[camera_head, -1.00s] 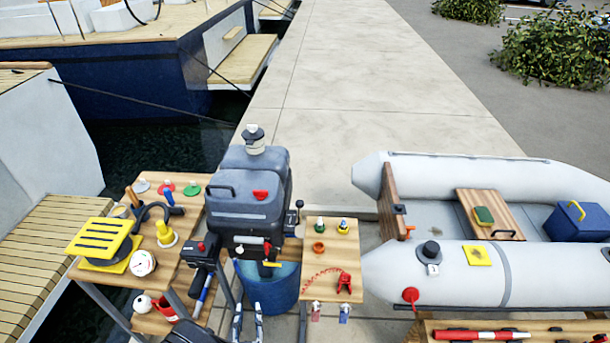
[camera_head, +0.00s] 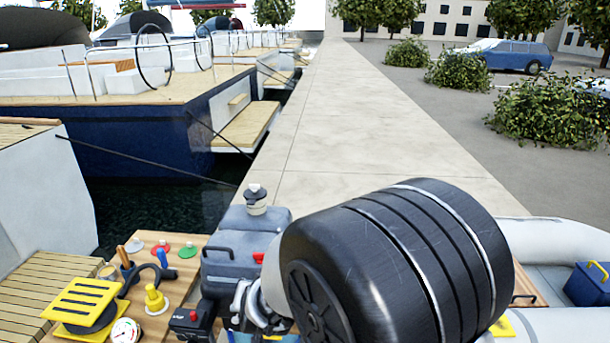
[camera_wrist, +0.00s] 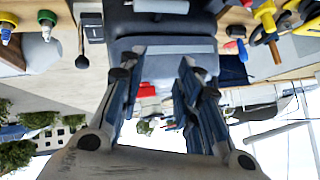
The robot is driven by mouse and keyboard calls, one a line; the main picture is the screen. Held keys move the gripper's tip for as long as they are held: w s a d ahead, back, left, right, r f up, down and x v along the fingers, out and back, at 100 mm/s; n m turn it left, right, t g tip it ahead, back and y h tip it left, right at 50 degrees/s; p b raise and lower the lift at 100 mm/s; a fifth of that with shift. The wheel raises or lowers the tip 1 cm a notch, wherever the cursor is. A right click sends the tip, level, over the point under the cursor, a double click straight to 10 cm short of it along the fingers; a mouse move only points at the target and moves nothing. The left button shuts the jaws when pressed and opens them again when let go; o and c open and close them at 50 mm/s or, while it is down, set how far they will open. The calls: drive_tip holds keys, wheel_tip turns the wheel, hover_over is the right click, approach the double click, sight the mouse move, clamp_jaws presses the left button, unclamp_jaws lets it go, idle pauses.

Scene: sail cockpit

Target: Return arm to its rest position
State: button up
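My arm, a large dark ribbed joint (camera_head: 395,270), fills the lower middle of the head view and hides much of what lies behind it. My gripper (camera_wrist: 160,70) shows in the wrist view with its two fingers apart and nothing between them. Past the fingers is the grey outboard motor (camera_wrist: 150,25), seen upside down with its red part between the fingers. The motor (camera_head: 240,240) also stands left of my arm joint in the head view. How far the fingers are from the motor cannot be told.
The grey inflatable boat (camera_head: 560,240) lies at right, partly hidden. The pale dock (camera_head: 350,120) beyond is clear. A blue-hulled boat (camera_head: 130,130) is moored at left.

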drive_tip(key=s+d+r+n+g+b, duration=0.1)
drive_tip(key=s+d+r, duration=0.4)
drive_tip(key=s+d, duration=0.15)
drive_tip(key=s+d+r+g+b, duration=0.1)
drive_tip(key=s+d+r+b, duration=0.1)
drive_tip(key=s+d+r, duration=0.5)
drive_tip(key=s+d+f+g+h+b, duration=0.1)
drive_tip(key=s+d+f+g+h, duration=0.1)
drive_tip(key=s+d, duration=1)
drive_tip(key=s+f+h, duration=0.1)
drive_tip(key=s, duration=0.2)
drive_tip(key=shift+s+d, duration=0.4)
drive_tip(key=shift+c, duration=0.3)
